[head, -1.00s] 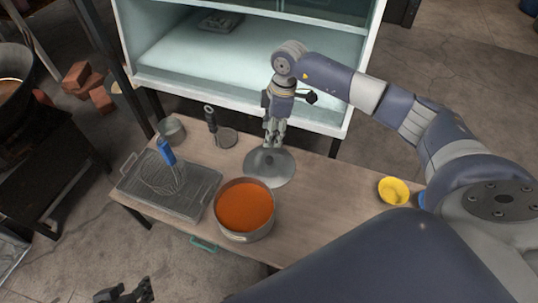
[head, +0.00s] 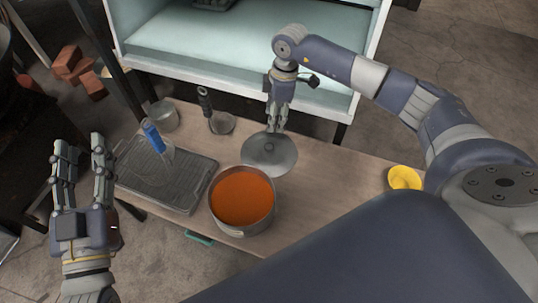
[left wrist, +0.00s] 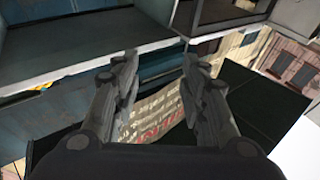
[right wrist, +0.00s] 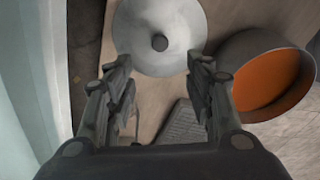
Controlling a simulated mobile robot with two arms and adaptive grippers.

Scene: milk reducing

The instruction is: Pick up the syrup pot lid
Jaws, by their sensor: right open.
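The syrup pot lid (head: 275,160) is a round grey metal disc with a small dark knob, lying flat on the wooden table. It also shows in the right wrist view (right wrist: 180,45), with its knob ahead of the fingers. My right gripper (head: 277,128) is open, pointing down at the lid's far edge in the head view, and holds nothing. The syrup pot (head: 242,200), full of orange-brown liquid, stands uncovered beside the lid; it also shows in the right wrist view (right wrist: 275,75). My left gripper (head: 80,140) is open and empty, raised left of the table.
A metal cup (head: 163,116) and a black-handled tool (head: 206,103) stand behind. A yellow bowl (head: 404,178) is at the right. A pale cabinet (head: 230,62) stands behind the table.

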